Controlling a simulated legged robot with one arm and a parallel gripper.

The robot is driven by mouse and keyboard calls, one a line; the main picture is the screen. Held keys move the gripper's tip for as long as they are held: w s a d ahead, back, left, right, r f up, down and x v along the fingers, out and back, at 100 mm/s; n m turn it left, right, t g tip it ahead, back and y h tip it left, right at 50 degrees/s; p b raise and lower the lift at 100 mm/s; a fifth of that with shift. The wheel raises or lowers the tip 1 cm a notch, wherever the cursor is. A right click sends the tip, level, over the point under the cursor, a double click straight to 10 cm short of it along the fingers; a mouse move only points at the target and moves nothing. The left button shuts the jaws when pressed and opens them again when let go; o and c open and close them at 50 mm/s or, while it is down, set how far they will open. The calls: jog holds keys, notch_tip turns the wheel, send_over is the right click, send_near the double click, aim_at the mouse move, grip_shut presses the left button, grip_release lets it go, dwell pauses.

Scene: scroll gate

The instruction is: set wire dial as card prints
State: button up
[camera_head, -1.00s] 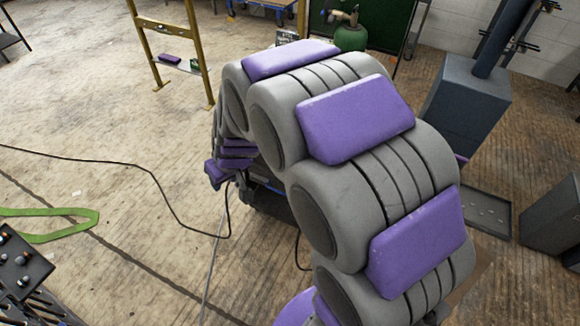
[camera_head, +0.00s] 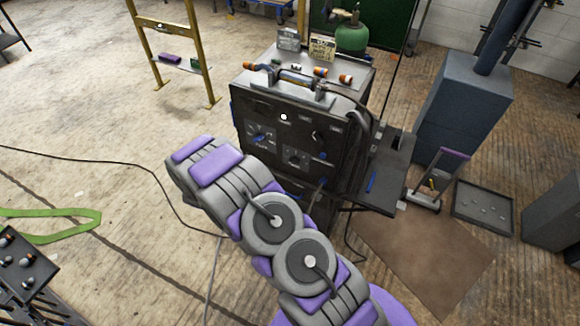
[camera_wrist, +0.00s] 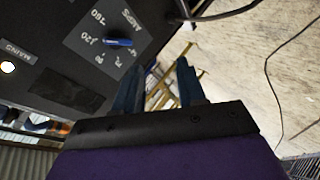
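A dark machine (camera_head: 270,108) stands beyond my arm in the head view. Its front panel carries a left dial (camera_head: 260,138) with a blue pointer, a lower dial (camera_head: 295,158) and a lit white lamp (camera_head: 284,117). Two cards, one grey (camera_head: 288,38) and one cream (camera_head: 322,47), stand on top; their print is too small to read. In the wrist view the AMPS plate (camera_wrist: 84,50) with its blue pointer (camera_wrist: 117,42) appears turned around. My gripper (camera_wrist: 157,80) is open and empty beside the panel, clear of that pointer. The head view hides its fingers.
A side shelf (camera_head: 385,180) juts from the machine's right, with cables near it. Orange-ended parts (camera_head: 320,71) lie on top. A small frame (camera_head: 440,178) and a tray (camera_head: 482,207) are at right. A cable (camera_head: 90,160) crosses the floor at left, which is otherwise mostly open.

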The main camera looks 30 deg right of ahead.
jog(key=s+d+f+n+h, duration=0.2)
jog(key=s+d+f+h, duration=0.2)
jog(key=d+f, duration=0.2)
jog(key=n+t+h, duration=0.1)
jog(key=n+h, duration=0.1)
jog(key=h, duration=0.2)
send_near(294, 161)
jog(key=b+x, duration=0.1)
jog(key=x, duration=0.1)
jog(key=b+x, duration=0.1)
jog(key=x, duration=0.2)
jog(key=b+x, duration=0.2)
jog(key=shift+w+d+f, duration=0.15)
jog(key=shift+d+f, duration=0.25)
jog(key=shift+c, duration=0.2)
grip_shut()
